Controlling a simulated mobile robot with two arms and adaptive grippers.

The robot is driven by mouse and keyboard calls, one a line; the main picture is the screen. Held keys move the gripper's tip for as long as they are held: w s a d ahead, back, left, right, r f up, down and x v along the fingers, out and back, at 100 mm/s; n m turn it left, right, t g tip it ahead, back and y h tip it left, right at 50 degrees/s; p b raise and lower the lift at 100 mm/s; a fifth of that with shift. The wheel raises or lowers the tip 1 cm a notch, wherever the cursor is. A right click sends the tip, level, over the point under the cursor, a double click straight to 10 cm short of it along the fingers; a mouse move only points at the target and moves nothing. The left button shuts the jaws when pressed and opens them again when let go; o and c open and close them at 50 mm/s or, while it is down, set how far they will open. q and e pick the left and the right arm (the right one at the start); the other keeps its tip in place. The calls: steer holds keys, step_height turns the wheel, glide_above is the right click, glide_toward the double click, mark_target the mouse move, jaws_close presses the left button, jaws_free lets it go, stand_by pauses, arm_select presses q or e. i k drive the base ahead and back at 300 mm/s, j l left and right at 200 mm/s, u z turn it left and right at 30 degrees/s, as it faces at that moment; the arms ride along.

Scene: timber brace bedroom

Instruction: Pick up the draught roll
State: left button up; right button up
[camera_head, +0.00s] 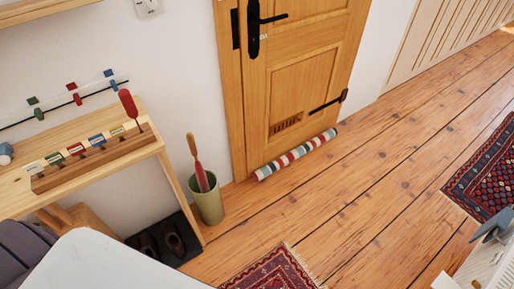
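The draught roll (296,155) is a long, thin fabric roll with red, white and grey-blue bands. It lies on the floorboards along the foot of the closed wooden door (300,80), slanting up to the right. Its whole length shows and nothing covers it. Neither of my grippers can be made out in the head view, and nothing is touching the roll.
A green bin (208,203) with a red-and-wood handled item stands left of the roll. A wooden shelf table (90,157) and a dark shoe tray (187,256) are further left. Patterned rugs (268,273) (486,172) lie in front and right. Bare floor lies before the roll.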

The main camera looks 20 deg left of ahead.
mark_target(272, 167)
steer(key=u, duration=0.6)
steer(key=i+l+u, duration=0.4)
steer(key=l+u, duration=0.2)
steer(key=i+l+u, duration=0.15)
steer(key=u, duration=0.15)
steer(key=l, duration=0.1)
